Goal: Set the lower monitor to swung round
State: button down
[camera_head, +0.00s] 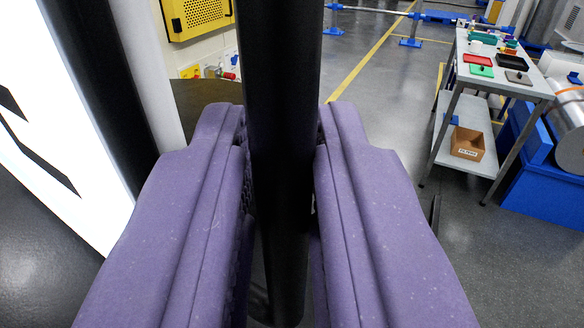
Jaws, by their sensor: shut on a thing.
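My gripper (282,118) shows as two purple fingers in the lower middle of the view. It is shut on a dark upright bar (280,60), with one finger on each side of it. The bar runs from the top edge down between the fingers to the bottom of the view. A bright white panel (50,120) with black marks and a dark edge stands close by at the left. I cannot tell whether the bar or the panel belongs to the lower monitor, and no whole monitor shows.
A grey table (542,88) with trays and small parts stands at the right, with a cardboard box (467,143) on its lower shelf. A blue bin (545,175) is beside it. A yellow box (196,14) hangs at the upper left. Grey floor (385,85) lies open beyond.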

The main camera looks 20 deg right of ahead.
jog(key=shift+w+r, duration=0.15)
jog(key=c, duration=1.2)
grip_release()
jog(key=shift+c, duration=0.2)
jog(key=v, duration=0.8)
